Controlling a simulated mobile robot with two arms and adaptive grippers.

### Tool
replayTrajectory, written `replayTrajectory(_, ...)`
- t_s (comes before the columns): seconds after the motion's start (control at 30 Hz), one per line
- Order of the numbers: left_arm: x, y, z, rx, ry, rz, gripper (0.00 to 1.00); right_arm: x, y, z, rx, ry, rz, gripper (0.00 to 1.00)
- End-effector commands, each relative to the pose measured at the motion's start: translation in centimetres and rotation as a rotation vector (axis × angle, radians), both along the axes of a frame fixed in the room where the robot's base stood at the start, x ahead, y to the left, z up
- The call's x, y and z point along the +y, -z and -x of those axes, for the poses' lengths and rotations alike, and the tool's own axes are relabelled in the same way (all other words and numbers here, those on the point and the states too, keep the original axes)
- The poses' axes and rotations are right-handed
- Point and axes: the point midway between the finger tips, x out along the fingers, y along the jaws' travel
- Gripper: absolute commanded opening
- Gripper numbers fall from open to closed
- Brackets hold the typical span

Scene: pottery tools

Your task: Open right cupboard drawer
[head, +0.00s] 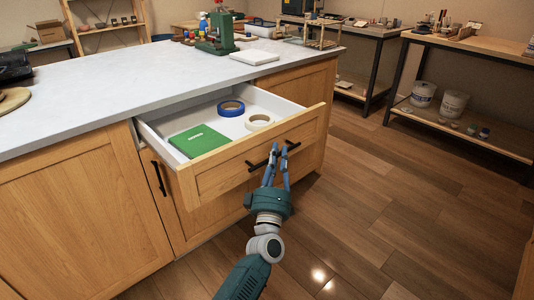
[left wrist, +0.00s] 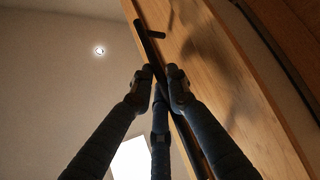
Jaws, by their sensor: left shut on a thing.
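The right cupboard drawer (head: 250,160) stands pulled out from the wooden cupboard in the head view, with its white inside showing. Its black handle (head: 259,165) runs along the front panel. My left gripper (head: 277,150) is at the right part of this handle, shut on it. In the left wrist view, the fingers (left wrist: 160,75) close around the black handle (left wrist: 183,140) beside the wooden drawer front (left wrist: 215,60). My right gripper is not in view.
A green book (head: 200,141), a blue tape roll (head: 231,108) and a pale tape roll (head: 259,122) lie in the drawer. The white countertop (head: 120,85) is above. Open wooden floor (head: 400,190) lies to the right, before a shelved bench (head: 475,45).

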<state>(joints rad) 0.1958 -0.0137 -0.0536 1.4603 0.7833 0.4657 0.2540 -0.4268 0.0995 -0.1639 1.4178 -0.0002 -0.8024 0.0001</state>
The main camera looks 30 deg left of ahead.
Motion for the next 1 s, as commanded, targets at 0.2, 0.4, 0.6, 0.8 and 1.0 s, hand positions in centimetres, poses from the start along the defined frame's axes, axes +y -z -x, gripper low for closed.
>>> replayTrajectory(0.2,-0.97,0.10,-0.02,0.002,-0.006,-0.002,0.00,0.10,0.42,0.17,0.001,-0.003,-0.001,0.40)
replayTrajectory(0.4,-1.16,0.08,-0.01,0.001,-0.007,-0.003,0.00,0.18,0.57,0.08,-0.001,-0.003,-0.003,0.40)
replayTrajectory(0.6,-1.13,0.09,0.00,0.000,-0.007,-0.002,0.00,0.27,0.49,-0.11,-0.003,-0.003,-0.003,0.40)
replayTrajectory(0.8,-1.16,0.06,-0.01,0.000,-0.006,-0.001,0.24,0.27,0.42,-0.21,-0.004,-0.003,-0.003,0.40)
replayTrajectory(1.0,-1.26,0.09,0.07,0.000,-0.004,-0.001,0.24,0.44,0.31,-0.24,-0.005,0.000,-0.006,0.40)
